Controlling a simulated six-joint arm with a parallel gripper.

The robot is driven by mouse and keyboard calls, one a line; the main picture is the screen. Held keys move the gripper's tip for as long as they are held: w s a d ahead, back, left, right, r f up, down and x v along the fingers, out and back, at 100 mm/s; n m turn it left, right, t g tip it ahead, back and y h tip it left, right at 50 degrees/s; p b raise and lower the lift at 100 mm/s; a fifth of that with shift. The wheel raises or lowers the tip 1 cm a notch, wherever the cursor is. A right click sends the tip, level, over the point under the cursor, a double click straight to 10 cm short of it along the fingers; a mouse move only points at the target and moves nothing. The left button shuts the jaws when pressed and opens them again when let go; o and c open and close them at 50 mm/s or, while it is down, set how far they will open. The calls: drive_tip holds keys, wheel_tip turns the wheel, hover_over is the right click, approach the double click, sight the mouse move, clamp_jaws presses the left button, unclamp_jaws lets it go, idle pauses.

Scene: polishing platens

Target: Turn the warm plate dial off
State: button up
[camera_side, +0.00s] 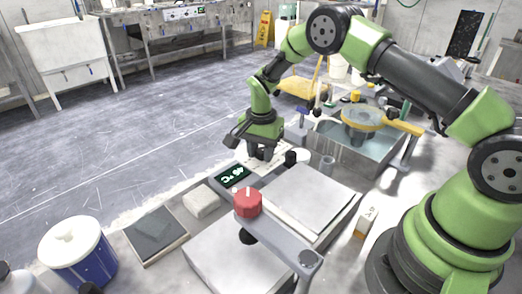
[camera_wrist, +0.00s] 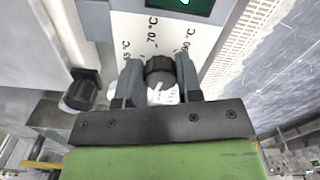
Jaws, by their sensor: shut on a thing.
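My gripper (camera_side: 262,152) points down at the control panel of the warm plate (camera_side: 312,195). In the wrist view my gripper (camera_wrist: 160,88) has one finger on each side of a black ribbed dial (camera_wrist: 159,68) and is shut on it. A pale pointer line shows on the dial's lower part, toward my gripper. Printed temperature marks, including 70 °C (camera_wrist: 151,36), fan out on the white panel beyond the dial. The mark nearest the pointer is partly hidden. In the side view the fingers hide the dial. A green-lit display (camera_side: 232,175) shows a °C reading.
A second black knob (camera_wrist: 82,90) stands left of the dial, close to my left finger. A red knob (camera_side: 248,202) on a grey arm stands in front of the plate. A water basin (camera_side: 365,148) with a yellow ring is behind. A blue bucket (camera_side: 77,262) stands front left.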

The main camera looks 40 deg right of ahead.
drive_tip(key=n, duration=0.5)
drive_tip(key=shift+s+d+n, duration=0.1)
drive_tip(key=shift+n, duration=0.3)
drive_tip(key=n, duration=0.5)
drive_tip(key=shift+n, duration=0.3)
drive_tip(key=o, duration=0.9)
drive_tip(key=shift+o, duration=0.2)
wheel_tip(320, 180, up, 10)
drive_tip(key=shift+r, duration=0.1)
